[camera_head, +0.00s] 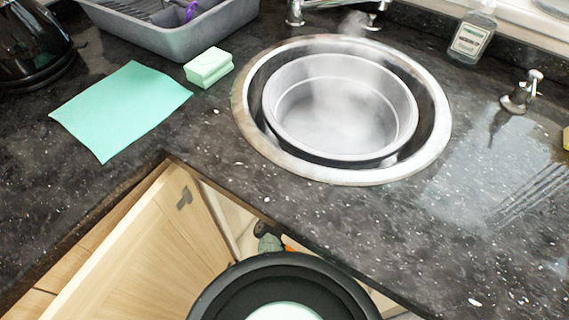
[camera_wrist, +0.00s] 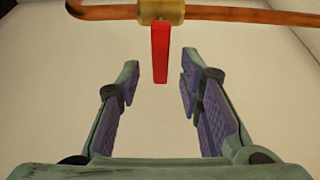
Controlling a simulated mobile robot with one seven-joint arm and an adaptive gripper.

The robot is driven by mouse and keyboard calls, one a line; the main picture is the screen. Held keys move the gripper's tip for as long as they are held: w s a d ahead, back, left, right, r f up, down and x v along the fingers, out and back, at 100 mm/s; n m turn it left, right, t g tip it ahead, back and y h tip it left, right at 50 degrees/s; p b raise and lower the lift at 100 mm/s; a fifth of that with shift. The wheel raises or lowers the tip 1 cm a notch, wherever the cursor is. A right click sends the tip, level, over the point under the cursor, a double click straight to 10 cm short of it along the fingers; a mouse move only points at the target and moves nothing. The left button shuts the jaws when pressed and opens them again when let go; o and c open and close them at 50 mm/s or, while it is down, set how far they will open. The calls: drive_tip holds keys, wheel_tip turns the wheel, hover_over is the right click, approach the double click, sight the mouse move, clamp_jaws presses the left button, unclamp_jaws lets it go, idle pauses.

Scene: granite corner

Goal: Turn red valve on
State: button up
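In the wrist view, the red valve handle (camera_wrist: 160,54) is a flat lever pointing straight down in the picture from a brass valve body (camera_wrist: 161,11). The body sits on a copper pipe (camera_wrist: 235,15) that runs across, so the lever stands crosswise to the pipe. My gripper (camera_wrist: 160,66) is open, with purple-padded fingers to either side of the lever's lower end. I see a gap on both sides and no touch. In the head view the valve cannot be made out; my arm fills the bottom middle.
In the head view, a cabinet door (camera_head: 140,255) stands open below the granite counter (camera_head: 180,140). Above are the round sink (camera_head: 245,115) with a steaming basin (camera_head: 340,105), a green cloth (camera_head: 120,108), a sponge (camera_head: 208,67) and a soap bottle (camera_head: 473,35). Pale cabinet walls surround the pipe.

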drive_tip(key=shift+w+d+b, duration=0.15)
drive_tip(key=shift+w+b, duration=0.1)
drive_tip(key=shift+w, duration=0.55)
drive_tip(key=shift+w+d+b, duration=0.15)
drive_tip(key=shift+w+b, duration=0.05)
drive_tip(key=shift+w, duration=0.6)
clamp_jaws()
